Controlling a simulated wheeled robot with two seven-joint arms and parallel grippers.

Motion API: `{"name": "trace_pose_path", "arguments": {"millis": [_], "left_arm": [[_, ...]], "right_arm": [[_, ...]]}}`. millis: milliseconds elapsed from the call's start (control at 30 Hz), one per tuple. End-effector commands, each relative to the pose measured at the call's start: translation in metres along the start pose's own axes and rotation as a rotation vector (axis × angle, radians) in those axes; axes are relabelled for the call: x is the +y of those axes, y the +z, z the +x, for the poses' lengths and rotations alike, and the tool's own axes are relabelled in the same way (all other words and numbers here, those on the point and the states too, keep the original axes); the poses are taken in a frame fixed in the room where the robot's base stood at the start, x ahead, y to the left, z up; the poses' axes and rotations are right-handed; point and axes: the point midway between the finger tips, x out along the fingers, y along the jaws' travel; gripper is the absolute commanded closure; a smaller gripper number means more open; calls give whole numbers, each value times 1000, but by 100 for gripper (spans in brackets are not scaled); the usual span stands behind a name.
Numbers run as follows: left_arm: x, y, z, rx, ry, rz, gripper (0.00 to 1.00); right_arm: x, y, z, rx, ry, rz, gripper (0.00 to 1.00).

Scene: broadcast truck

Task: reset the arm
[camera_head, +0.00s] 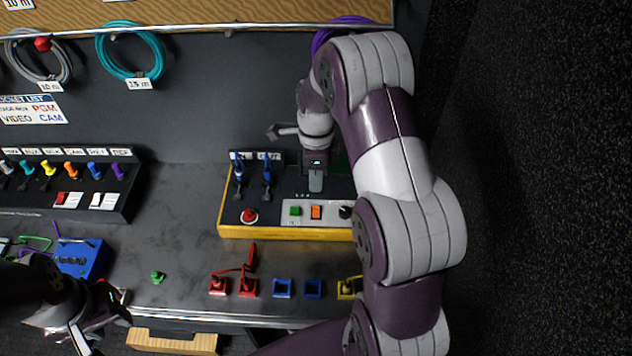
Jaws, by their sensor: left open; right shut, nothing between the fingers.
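My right arm reaches in from the lower right, over the bench, and bends back down toward a yellow-edged control box (235,230). My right gripper (315,182) is shut and empty. It points down in front of the box's upper panel, and I cannot tell whether it touches. My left gripper (97,322) is low at the left, near the bench's front edge. Its fingers are spread and hold nothing. Part of the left arm is dark and cut off by the picture's edge.
The box has blue-plugged sockets, a red button (249,216), a green switch (295,210) and an orange switch (316,212). Red sockets (219,287), blue sockets (282,288) and a yellow socket (347,288) sit in front. A blue box (85,258) and small green part (157,277) lie left.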

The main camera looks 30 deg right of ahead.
Motion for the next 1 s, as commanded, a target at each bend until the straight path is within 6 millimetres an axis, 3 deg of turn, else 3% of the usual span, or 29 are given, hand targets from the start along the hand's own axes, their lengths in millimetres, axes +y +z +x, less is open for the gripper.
{"name": "trace_pose_path", "arguments": {"millis": [333, 433, 567, 667, 800, 900, 1000], "left_arm": [[0, 0, 0, 0, 0, 0, 58], [0, 0, 0, 0, 0, 0, 58], [0, 0, 0, 0, 0, 0, 58], [0, 0, 0, 0, 0, 0, 58], [0, 0, 0, 0, 0, 0, 58], [0, 0, 0, 0, 0, 0, 58], [0, 0, 0, 0, 0, 0, 58]], "right_arm": [[0, 0, 0, 0, 0, -3, 100], [-2, 0, 0, -2, -11, -110, 100], [10, -5, 12, 10, -32, -586, 100], [42, -5, 8, 47, -70, -1121, 100], [105, 1, -8, 142, -131, -1819, 100], [142, 2, -16, 196, -165, -2058, 100], [162, 8, -27, 224, -206, -2118, 100]]}}
